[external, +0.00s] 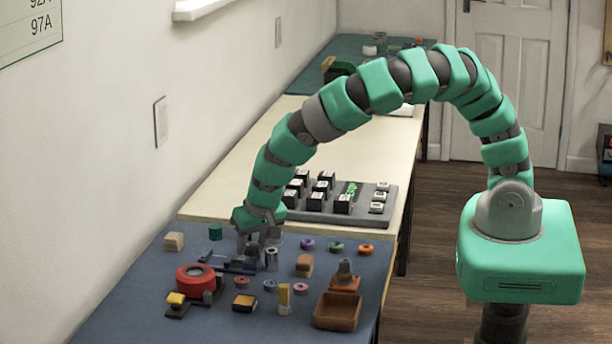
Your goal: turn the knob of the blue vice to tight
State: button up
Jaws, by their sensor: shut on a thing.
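The blue vice (238,267) lies on the blue-grey mat in the left middle of the external view, low and dark. My gripper (258,250) points down at the vice from above, at its right and far part. Its jaws are shut on the vice's knob, which is mostly hidden between the fingers. How far the knob is turned cannot be seen.
A red round tape-like item (195,277) stands close left of the vice. Small coloured rings, blocks and a brown tray (337,312) lie in front and right. A grey component board (335,205) lies behind.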

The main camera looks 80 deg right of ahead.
jog(key=shift+m+b, duration=0.5)
jog(key=shift+b, duration=0.05)
jog(key=o, duration=1)
jog(key=shift+c, duration=0.2)
jog(key=v, duration=1.3)
jog(key=shift+a+r, duration=0.25)
jog(key=shift+r, duration=0.1)
jog(key=shift+w, duration=0.15)
